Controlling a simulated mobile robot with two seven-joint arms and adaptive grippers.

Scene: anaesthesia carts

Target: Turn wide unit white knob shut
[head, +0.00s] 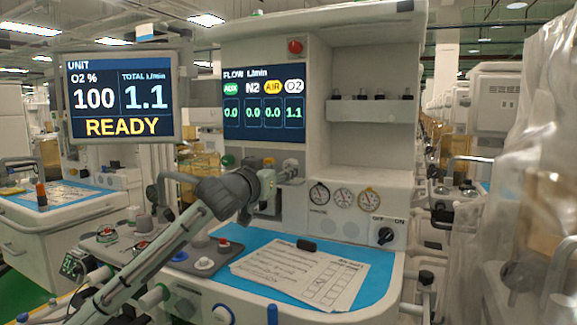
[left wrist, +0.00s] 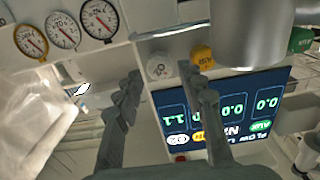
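The wide unit's white knob (left wrist: 160,68) shows in the left wrist view on the pale front panel, beside a yellow knob (left wrist: 202,57). My left gripper (left wrist: 160,74) is open, its two fingers spread on either side of the white knob with visible gaps. I cannot tell how deep the knob sits between the fingertips. In the head view my left gripper (head: 283,177) reaches the panel below the flow screen (head: 264,104) and largely hides the white knob. The screen's white O2 column reads 1.1; the other columns read 0.0. My right gripper is not in view.
Three round gauges (head: 343,199) and a black off/on switch (head: 386,235) are right of the knobs. A green knob (left wrist: 300,40) is farther along the row. Papers (head: 300,272) lie on the blue worktop. Another screen (head: 121,97) reads READY. Plastic sheeting hangs at right.

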